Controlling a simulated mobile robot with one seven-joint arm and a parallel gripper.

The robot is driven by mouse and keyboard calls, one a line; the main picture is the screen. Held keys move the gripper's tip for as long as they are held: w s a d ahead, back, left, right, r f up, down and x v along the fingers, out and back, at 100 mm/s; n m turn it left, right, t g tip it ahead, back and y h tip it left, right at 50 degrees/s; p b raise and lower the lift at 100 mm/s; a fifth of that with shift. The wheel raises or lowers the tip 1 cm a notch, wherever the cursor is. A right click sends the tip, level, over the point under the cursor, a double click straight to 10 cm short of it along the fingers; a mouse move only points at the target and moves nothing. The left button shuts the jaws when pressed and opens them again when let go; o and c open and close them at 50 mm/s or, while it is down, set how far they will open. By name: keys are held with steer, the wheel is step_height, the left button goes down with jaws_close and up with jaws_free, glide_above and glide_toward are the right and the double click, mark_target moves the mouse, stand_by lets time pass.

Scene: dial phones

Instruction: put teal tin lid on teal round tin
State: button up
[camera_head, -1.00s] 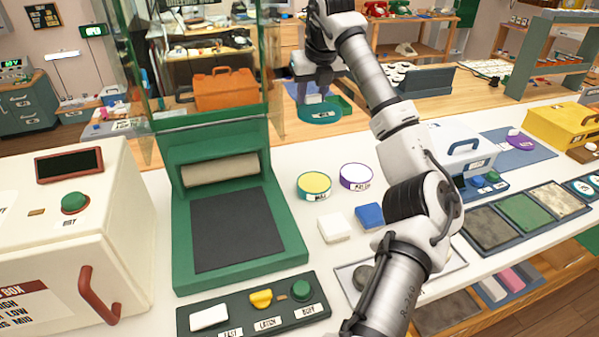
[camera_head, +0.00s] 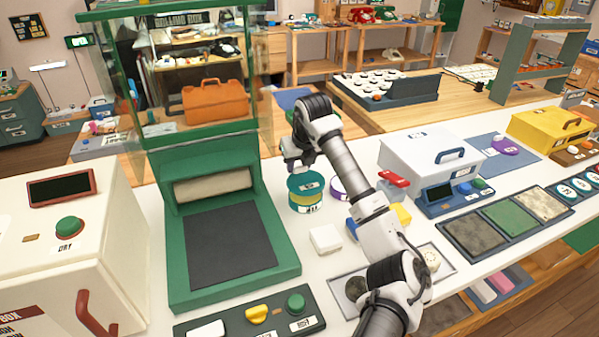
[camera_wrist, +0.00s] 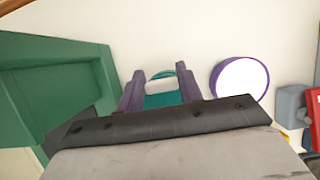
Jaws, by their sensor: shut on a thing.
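The teal tin lid (camera_head: 306,182) is held in my gripper (camera_head: 296,167), partly hidden by the arm in the head view. The teal round tin (camera_head: 307,207) stands on the white counter under the lid, with a yellow band of its top showing between them. The lid is over the tin; I cannot tell whether they touch. In the wrist view my gripper (camera_wrist: 160,88) has its purple fingers shut on a pale piece on the teal lid (camera_wrist: 160,99). The tin is hidden there.
A purple-rimmed round tin (camera_head: 338,188) stands close to the right; it also shows in the wrist view (camera_wrist: 240,79). The green press (camera_head: 180,285) is to the left. A white block (camera_head: 325,239) lies in front. A white toolbox (camera_head: 400,150) stands farther right.

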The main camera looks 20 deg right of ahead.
mark_target(301, 167)
steer(key=shift+f+p, duration=0.3)
steer(key=shift+f, duration=1.45)
steer(key=shift+f, duration=0.15)
steer(key=o, duration=1)
steer(key=shift+r, duration=0.3)
steer(key=b+v, duration=0.2)
steer(key=v, duration=0.9)
steer(key=shift+s+r, duration=0.15)
steer(key=shift+r, duration=0.25)
